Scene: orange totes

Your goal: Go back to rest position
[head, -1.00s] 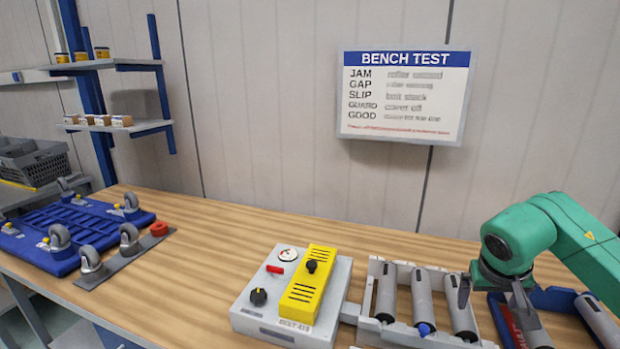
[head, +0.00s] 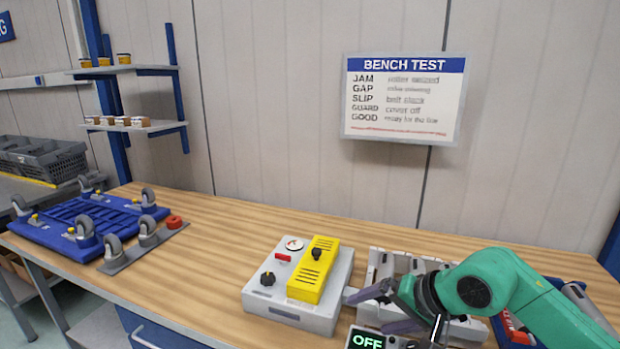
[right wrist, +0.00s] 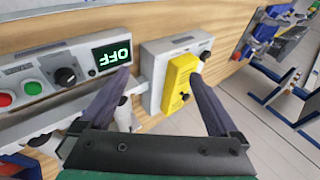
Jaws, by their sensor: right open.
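My right gripper (head: 372,308) is at the lower right of the head view, on a green arm, in front of the roller unit (head: 383,262). It is open and empty; in the right wrist view its two dark fingers (right wrist: 160,80) stand wide apart. Between and beyond them show the grey bench unit and its yellow cover (right wrist: 178,82). In the head view the grey test box (head: 270,290) with the yellow cover (head: 313,268) stands just left of the gripper, apart from it. My arm hides part of the rollers. My left gripper is not in view.
A panel reading OFF (head: 366,340) sits at the front edge; the right wrist view shows its green and red buttons. The bench (head: 215,235) between is clear. A sign hangs behind.

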